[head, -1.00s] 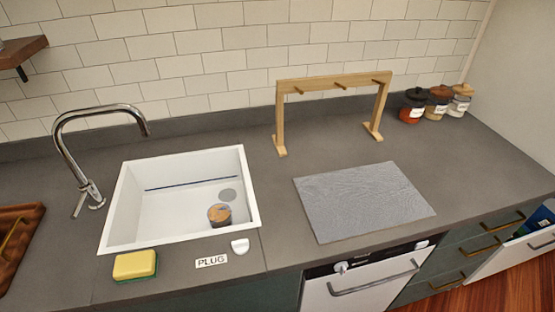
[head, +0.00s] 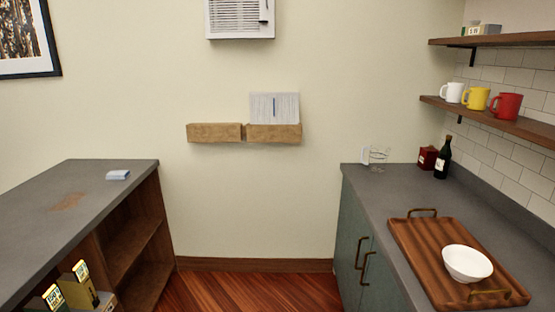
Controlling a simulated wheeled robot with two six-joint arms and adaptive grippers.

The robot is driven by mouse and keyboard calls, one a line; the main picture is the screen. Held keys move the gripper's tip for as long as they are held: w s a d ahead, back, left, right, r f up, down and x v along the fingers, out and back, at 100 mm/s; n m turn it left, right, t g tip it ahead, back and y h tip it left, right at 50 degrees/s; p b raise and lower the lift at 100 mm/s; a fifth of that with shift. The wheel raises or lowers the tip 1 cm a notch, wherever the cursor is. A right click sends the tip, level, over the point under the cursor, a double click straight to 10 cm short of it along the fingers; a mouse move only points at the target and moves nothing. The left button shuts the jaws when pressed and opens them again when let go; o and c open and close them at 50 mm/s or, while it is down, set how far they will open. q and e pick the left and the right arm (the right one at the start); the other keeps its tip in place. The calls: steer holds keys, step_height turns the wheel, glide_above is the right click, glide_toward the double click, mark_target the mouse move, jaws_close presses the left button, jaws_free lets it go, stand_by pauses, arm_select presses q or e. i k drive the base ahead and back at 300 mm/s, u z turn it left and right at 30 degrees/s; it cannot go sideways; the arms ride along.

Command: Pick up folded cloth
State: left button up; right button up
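A small folded light-blue cloth (head: 118,175) lies flat on the grey top of the left counter (head: 95,212), near its far right corner. A brown smear or stain marks the same counter top, nearer to me and left of the cloth. Neither of my grippers shows in the head view, so I cannot see their state.
On the right, a grey counter (head: 385,192) carries a wooden tray (head: 415,245) with a white bowl (head: 467,263), a dark bottle (head: 442,158) and a glass (head: 378,157). Mugs stand on a wall shelf (head: 492,116). Open wooden floor (head: 250,290) lies between the counters.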

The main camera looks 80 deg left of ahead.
mark_target(113, 175)
steer(key=u, duration=3.95)
